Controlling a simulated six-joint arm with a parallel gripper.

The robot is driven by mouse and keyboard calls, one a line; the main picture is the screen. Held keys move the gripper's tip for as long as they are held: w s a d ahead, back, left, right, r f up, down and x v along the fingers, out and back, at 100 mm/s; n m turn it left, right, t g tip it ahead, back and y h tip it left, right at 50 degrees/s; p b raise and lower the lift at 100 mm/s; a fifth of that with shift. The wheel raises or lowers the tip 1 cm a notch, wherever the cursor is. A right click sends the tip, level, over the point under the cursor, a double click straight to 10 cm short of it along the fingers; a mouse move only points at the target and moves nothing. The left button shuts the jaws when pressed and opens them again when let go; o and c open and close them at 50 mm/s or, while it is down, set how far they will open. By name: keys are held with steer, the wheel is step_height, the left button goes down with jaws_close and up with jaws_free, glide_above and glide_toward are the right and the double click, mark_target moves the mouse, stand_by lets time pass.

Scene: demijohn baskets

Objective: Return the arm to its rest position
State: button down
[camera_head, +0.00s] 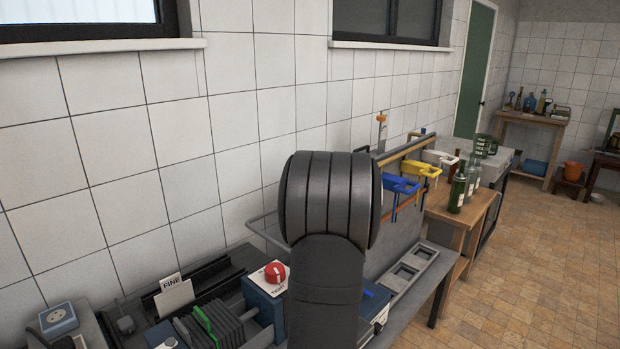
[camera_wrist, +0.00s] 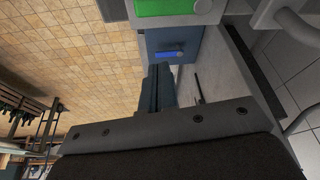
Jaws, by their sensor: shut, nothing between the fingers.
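My arm (camera_head: 325,230) rises dark grey through the middle of the head view, with a thick rounded joint at its top. It hides part of the bench, and my gripper does not show in that view. In the wrist view my gripper (camera_wrist: 161,72) shows as two dark fingers side by side, shut and empty. A blue box (camera_wrist: 182,45) with a bright blue handle lies beyond the fingertips, and a green part (camera_wrist: 172,7) shows at the top edge. How far the fingers are from the box is hard to tell.
A bench holds a red knob (camera_head: 275,272), a "FINE" sign (camera_head: 174,296) and a rack of dark plates (camera_head: 218,326). Bottles (camera_head: 457,190) stand on a wooden table behind. The tiled floor (camera_head: 530,265) at right is clear.

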steer(key=shift+x, duration=1.1)
steer(key=shift+f, duration=0.1)
steer(key=n, duration=0.1)
steer(key=w+n, duration=0.1)
steer(key=n, duration=0.1)
steer(key=a+f+n+y, duration=0.1)
steer(key=shift+w+n, duration=0.25)
steer(key=shift+n, duration=0.05)
steer(key=n, duration=0.2)
steer(key=w+a+f+n+y, duration=0.1)
steer(key=n, duration=0.1)
steer(key=shift+w+a+y, duration=0.1)
steer(key=shift+w+y, duration=0.15)
steer(key=shift+y, duration=0.05)
steer(key=w+a+n+y, duration=0.2)
steer(key=w+a+n, duration=0.2)
steer(key=n, duration=0.2)
steer(key=shift+w+f+n+g, duration=0.3)
steer(key=shift+w+f+n, duration=0.1)
steer(key=shift+f, duration=0.05)
